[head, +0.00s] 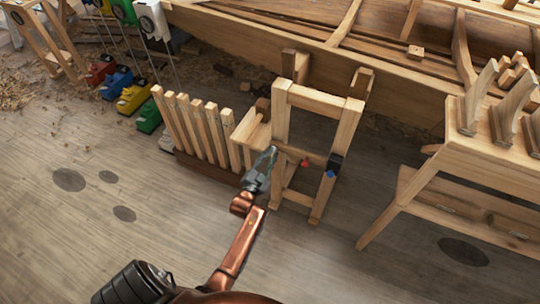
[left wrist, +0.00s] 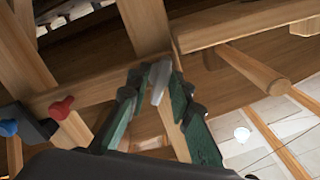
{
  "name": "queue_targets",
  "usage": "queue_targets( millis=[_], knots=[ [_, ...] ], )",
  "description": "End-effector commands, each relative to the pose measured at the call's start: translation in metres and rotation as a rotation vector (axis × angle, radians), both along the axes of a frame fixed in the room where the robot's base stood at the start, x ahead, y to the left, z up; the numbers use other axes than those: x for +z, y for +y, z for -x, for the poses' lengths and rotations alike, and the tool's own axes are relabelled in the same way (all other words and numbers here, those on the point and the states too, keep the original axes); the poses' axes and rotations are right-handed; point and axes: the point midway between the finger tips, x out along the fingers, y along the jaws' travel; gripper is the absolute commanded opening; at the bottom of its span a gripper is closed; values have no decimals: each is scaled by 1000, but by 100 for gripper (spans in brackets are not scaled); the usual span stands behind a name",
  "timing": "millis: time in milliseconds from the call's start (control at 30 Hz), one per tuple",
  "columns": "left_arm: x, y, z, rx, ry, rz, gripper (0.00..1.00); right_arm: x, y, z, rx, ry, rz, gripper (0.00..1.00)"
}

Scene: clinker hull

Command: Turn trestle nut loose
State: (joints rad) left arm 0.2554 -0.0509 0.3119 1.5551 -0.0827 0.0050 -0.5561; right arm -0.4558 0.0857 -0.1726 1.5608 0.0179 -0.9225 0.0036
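The wooden trestle (head: 348,120) stands upright against the hull, with two legs and cross rails. A red knob (head: 305,163) sits on its middle rail and a blue knob (head: 331,173) on a black block (head: 335,162) at its right leg. Both knobs show at the left of the left wrist view, red (left wrist: 61,107) and blue (left wrist: 9,128). My left gripper (head: 270,155) is at the trestle's left leg. Its green fingers (left wrist: 157,78) converge around a pale grey tapered piece (left wrist: 158,85); I cannot tell whether they clamp it. My right gripper is not in view.
A rack of upright wooden slats (head: 195,125) stands just left of the trestle. A wooden bench (head: 475,150) stands at the right. The hull (head: 400,75) runs behind. Coloured blocks (head: 132,97) lie at the upper left. The floor in front is clear.

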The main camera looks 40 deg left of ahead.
Motion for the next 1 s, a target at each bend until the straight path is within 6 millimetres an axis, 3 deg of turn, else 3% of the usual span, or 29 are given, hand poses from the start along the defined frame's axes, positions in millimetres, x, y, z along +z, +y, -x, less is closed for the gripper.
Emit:
queue_targets(
  millis=[367,800,1000],
  knots=[
    [1,0,3,0,-1,-1,26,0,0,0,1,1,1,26],
    [0,-15,64,1,0,-1,26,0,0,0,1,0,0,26],
    [1,-17,73,0,-1,0,26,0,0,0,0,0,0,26]
  ],
)
